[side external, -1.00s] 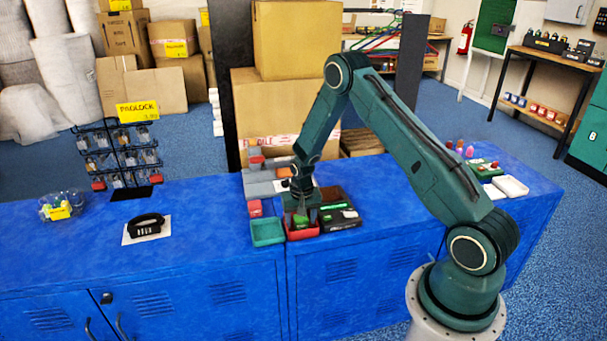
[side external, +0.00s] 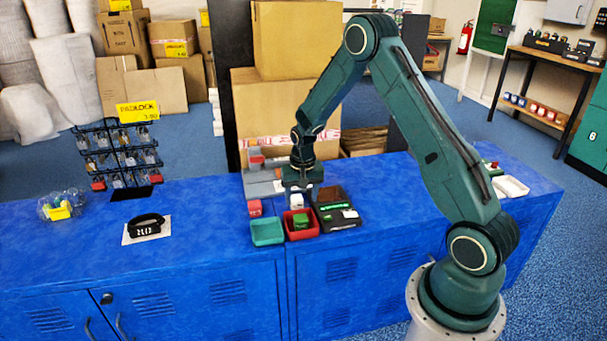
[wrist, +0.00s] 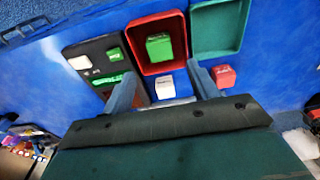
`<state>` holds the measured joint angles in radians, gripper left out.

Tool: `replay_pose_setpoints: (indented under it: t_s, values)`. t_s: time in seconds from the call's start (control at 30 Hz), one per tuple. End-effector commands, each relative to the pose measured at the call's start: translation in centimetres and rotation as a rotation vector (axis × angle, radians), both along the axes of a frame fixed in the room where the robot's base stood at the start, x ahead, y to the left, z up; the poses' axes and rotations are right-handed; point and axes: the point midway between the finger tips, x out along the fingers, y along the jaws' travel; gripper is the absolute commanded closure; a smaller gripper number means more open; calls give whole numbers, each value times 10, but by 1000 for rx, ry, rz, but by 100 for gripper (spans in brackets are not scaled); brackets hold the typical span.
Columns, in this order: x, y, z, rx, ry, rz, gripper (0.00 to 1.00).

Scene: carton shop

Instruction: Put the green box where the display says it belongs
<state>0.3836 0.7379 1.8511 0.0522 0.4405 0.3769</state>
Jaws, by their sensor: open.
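The green box (side external: 301,222) lies inside the red tray (side external: 289,231). In the wrist view the green box (wrist: 159,47) stands clear of the walls of the red tray (wrist: 174,69). My gripper (side external: 301,187) is above and behind the tray. In the wrist view my gripper (wrist: 164,72) has its two fingers wide apart, with nothing held between them. A dark panel (wrist: 98,45), perhaps the display, lies beside the red tray. It shows a white patch, a green patch and a bright green strip; any writing is too small to read.
An empty green tray (side external: 267,239) sits left of the red tray. A white box (side external: 296,201) stands behind the red tray, and a red box (side external: 254,208) stands behind the green tray. The blue top between is clear.

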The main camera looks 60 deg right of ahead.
Motion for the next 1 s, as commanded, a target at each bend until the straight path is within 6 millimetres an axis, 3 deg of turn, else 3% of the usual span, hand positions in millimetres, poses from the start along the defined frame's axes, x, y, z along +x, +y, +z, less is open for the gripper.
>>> replay_pose_setpoints:
  t_s: [0.3, 1.0]
  values:
    - [-2, 2, 24, 0, 0, 1, 41]
    - [-2, 4, 29, -1, -2, 4, 41]
